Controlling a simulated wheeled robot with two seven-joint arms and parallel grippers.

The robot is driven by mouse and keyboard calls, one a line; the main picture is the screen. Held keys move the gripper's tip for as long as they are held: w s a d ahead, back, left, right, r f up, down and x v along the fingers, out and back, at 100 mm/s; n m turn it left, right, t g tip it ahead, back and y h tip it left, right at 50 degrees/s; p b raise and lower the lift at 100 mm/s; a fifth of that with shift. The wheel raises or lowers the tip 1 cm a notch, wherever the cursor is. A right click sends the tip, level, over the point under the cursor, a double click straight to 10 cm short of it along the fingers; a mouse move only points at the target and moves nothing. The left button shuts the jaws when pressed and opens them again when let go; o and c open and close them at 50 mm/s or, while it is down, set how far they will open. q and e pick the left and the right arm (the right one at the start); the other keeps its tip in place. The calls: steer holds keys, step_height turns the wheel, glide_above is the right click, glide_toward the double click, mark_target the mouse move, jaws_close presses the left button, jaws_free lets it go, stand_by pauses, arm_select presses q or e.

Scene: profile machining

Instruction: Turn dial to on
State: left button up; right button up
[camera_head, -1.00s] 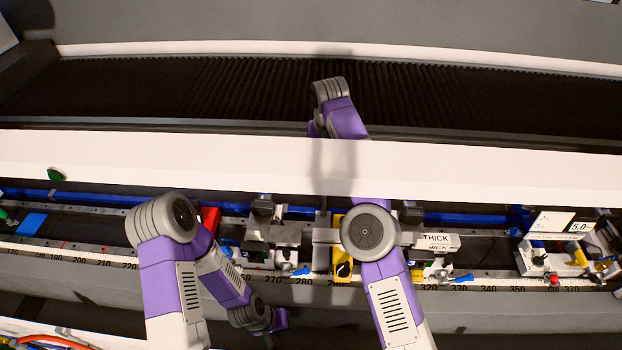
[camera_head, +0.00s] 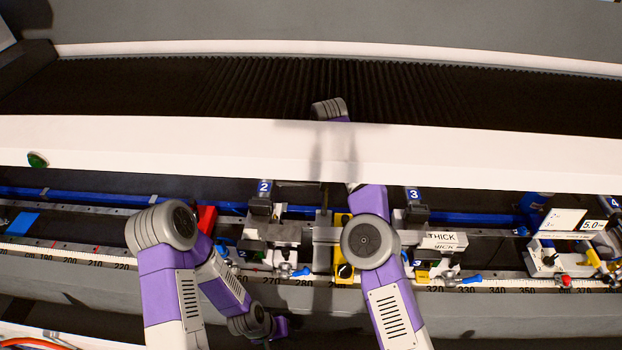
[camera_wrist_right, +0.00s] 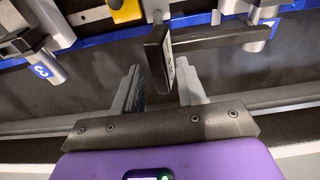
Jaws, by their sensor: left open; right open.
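A black knob (camera_head: 345,271) sits on a yellow block at the middle of the machine, just left of my right arm. I cannot tell whether it is the dial, and no on mark is readable. My left gripper (camera_head: 281,328) is small and dark in the head view, low and below the scale rail, with nothing visible in it. My right gripper (camera_wrist_right: 160,86) is open in the right wrist view. A dark plate (camera_wrist_right: 158,58) with a labelled edge stands between and beyond its fingers; contact is not clear. In the head view the white bar hides this gripper.
A long white bar (camera_head: 230,145) with a green button (camera_head: 38,160) spans the machine above the clamps. A scale rail (camera_head: 110,262) runs along the front. A red block (camera_head: 207,218) is close to my left arm. A display (camera_head: 592,226) reads 5.0 at right.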

jaws_close()
steer(key=shift+d+n, duration=0.1)
steer(key=shift+n, duration=0.5)
steer(key=shift+r+n+p, duration=0.1)
steer(key=shift+n+p, duration=0.2)
steer(key=shift+n, duration=0.3)
steer(key=shift+n+y+p, duration=0.3)
steer(key=shift+n+p, duration=0.4)
steer(key=shift+n, duration=0.5)
